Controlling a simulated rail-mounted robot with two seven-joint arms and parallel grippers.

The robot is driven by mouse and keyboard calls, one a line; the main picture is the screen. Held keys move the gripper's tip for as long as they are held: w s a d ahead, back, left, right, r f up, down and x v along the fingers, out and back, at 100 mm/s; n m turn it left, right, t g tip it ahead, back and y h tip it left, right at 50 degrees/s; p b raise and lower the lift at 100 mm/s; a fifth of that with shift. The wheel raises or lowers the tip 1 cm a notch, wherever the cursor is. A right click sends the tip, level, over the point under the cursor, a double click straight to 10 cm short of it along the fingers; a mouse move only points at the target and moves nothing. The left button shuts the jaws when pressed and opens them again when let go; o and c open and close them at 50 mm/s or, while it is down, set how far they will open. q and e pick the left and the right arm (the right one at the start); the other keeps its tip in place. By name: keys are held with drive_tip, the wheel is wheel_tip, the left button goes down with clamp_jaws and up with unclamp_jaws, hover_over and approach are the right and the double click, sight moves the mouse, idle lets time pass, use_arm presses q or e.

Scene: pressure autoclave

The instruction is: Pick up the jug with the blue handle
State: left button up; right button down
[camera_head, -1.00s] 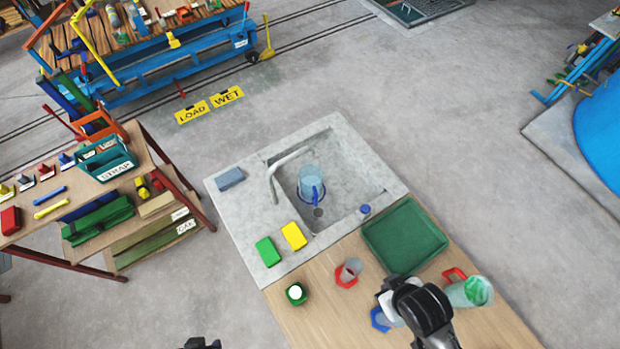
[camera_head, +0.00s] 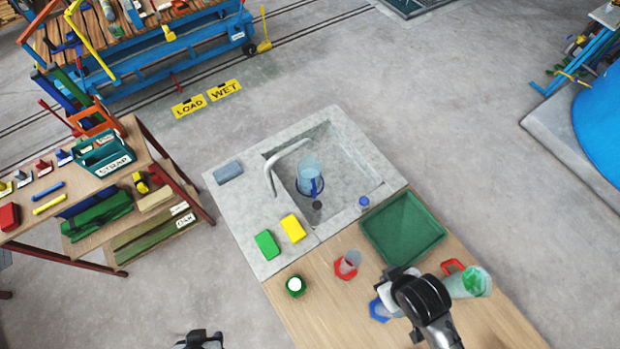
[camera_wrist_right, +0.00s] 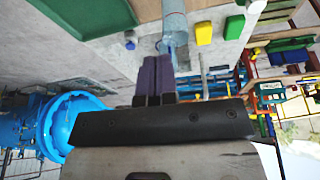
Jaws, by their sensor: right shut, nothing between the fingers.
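The clear bluish jug with the blue handle (camera_head: 312,170) stands in the sink basin (camera_head: 350,167), under the grey tap (camera_head: 272,178). It also shows in the right wrist view (camera_wrist_right: 174,22), just beyond my fingertips in the picture, with its blue handle towards them. My right gripper (camera_wrist_right: 155,60) is shut and empty, and looks apart from the jug.
A green tray (camera_head: 415,262) lies on the counter beside the sink. A red-handled jug with green contents (camera_head: 472,283) and a clear cup with a red base (camera_head: 349,262) stand nearby. Yellow (camera_head: 292,228) and green (camera_head: 266,245) sponges lie on the sink's rim.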

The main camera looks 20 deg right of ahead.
drive_tip(key=c, duration=1.8)
unclamp_jaws()
drive_tip(key=shift+c, duration=0.2)
drive_tip(key=o, duration=0.5)
drive_tip(key=shift+w, duration=0.1)
